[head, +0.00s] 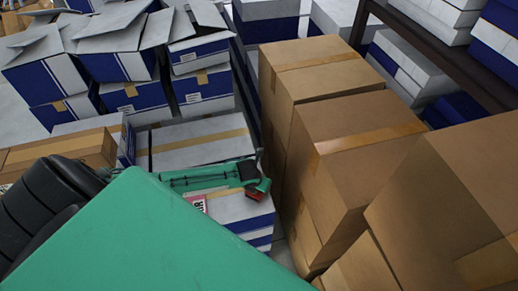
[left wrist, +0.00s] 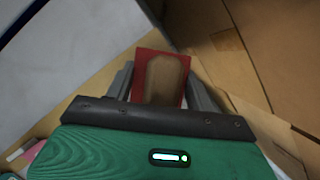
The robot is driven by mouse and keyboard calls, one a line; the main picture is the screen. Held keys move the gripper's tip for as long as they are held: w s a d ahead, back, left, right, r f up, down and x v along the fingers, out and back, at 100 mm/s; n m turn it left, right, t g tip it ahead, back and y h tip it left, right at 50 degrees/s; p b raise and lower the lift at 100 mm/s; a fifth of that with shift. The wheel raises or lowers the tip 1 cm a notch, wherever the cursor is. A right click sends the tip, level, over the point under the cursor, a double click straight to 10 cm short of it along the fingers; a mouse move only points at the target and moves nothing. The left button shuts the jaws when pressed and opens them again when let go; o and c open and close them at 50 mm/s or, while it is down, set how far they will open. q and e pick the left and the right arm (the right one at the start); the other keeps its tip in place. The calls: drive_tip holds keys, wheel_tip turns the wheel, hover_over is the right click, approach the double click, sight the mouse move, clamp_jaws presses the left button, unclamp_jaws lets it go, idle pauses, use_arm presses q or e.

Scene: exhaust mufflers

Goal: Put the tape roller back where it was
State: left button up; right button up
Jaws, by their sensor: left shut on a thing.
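The tape roller (left wrist: 167,78) shows in the left wrist view as a red piece with a brown, rounded part in front. It sits between the two grey fingers of my left gripper (left wrist: 164,92), which is shut on it. In the head view my left gripper (head: 262,178) is over the white-and-blue box at the near middle, beside the tall brown cartons. A small red part of the tape roller (head: 256,195) shows just below it. I cannot tell whether the roller touches the box. My right gripper is not in view.
Tall brown cartons (head: 350,150) stand close on the right of the gripper. White-and-blue boxes (head: 240,208) lie under it, and open-flapped ones (head: 120,60) are stacked behind. A dark shelf rack (head: 440,50) is at the upper right. Free room is narrow between the stacks.

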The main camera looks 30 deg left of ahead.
use_arm(q)
drive_tip(key=shift+r, duration=0.1)
drive_tip(key=o, duration=1.1)
drive_tip(key=b+v, duration=0.1)
drive_tip(key=v, duration=1)
drive_tip(key=shift+s+r, duration=0.1)
drive_tip(key=shift+r, duration=0.1)
drive_tip(key=shift+s+r, duration=0.1)
drive_tip(key=shift+r, duration=0.15)
